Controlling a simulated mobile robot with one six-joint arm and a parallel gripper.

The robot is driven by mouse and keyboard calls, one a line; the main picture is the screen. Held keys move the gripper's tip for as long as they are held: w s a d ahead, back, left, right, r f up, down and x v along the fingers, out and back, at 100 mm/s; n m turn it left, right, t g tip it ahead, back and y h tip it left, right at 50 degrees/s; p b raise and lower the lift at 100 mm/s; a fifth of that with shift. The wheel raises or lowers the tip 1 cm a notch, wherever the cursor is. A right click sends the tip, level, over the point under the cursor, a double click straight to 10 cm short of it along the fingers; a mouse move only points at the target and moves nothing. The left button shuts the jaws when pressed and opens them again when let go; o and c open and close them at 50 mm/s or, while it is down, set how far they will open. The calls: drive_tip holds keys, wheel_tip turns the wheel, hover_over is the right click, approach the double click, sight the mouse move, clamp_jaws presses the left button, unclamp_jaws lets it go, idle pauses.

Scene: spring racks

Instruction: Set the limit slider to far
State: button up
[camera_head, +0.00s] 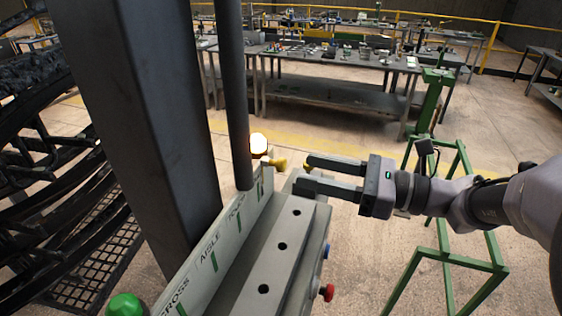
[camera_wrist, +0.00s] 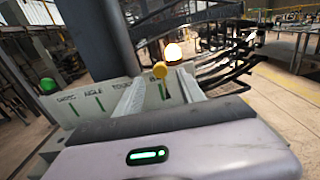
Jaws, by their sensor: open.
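A pale upright panel (camera_head: 228,240) carries printed words, among them "CROSS" and "AISLE", and short green marks. A yellow knob (camera_head: 277,164) sits at its far end, beside a glowing lamp (camera_head: 258,144); I take the knob for the slider's handle, but no "far" label is legible. My gripper (camera_head: 305,173) is open and empty, just right of the knob, its fingers pointing at it. In the wrist view the knob (camera_wrist: 160,70) appears between and beyond the fingertips (camera_wrist: 160,82). Contact is not visible; they look apart.
A grey ledge (camera_head: 270,265) with several holes lies right of the panel, with a red knob (camera_head: 327,292) on its side. A dark post (camera_head: 150,110) and thin pole (camera_head: 234,90) stand left. A green dome (camera_head: 125,306) is at the near end. A green frame (camera_head: 440,230) stands right.

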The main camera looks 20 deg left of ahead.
sight(285, 164)
drive_tip(key=a, duration=0.7)
drive_tip(key=shift+w, duration=0.25)
clamp_jaws()
idle(1.0)
